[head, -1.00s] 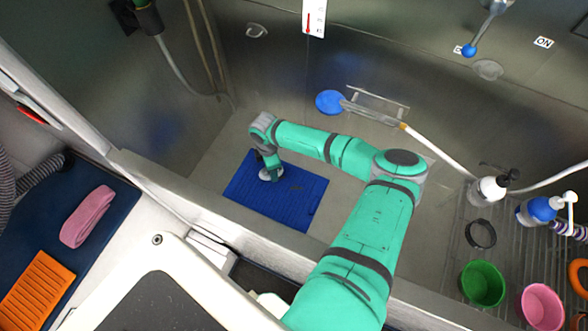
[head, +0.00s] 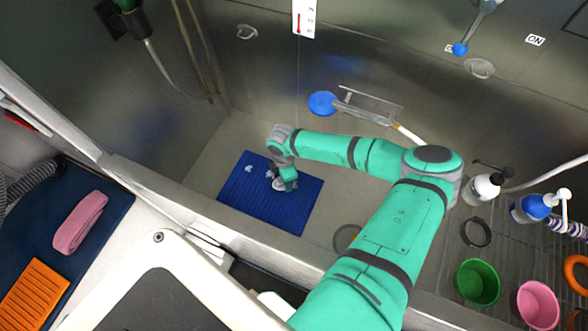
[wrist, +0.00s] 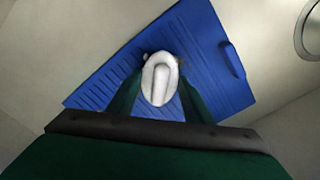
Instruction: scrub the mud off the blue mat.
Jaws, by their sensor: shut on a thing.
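The blue mat (head: 240,198) lies flat on the tub floor, ribbed on top; it also fills the middle of the wrist view (wrist: 110,92). My gripper (head: 284,183) is low over the mat's upper right part. In the wrist view its dark green fingers (wrist: 158,92) are shut on a white oval scrubber (wrist: 160,72) with a raised grip. The scrubber (head: 278,184) is at the mat's surface; exact contact is hard to tell. Small dark marks show beside the scrubber in the wrist view. Pale foam-like spots (head: 248,168) lie on the mat left of my gripper.
A round drain (head: 346,238) is in the tub floor right of the mat. A blue round-headed brush (head: 323,103) rests by the wire rack at the back wall. Bottles, a green cup (head: 478,282) and a pink cup (head: 537,304) stand at right. The tub's front wall is close.

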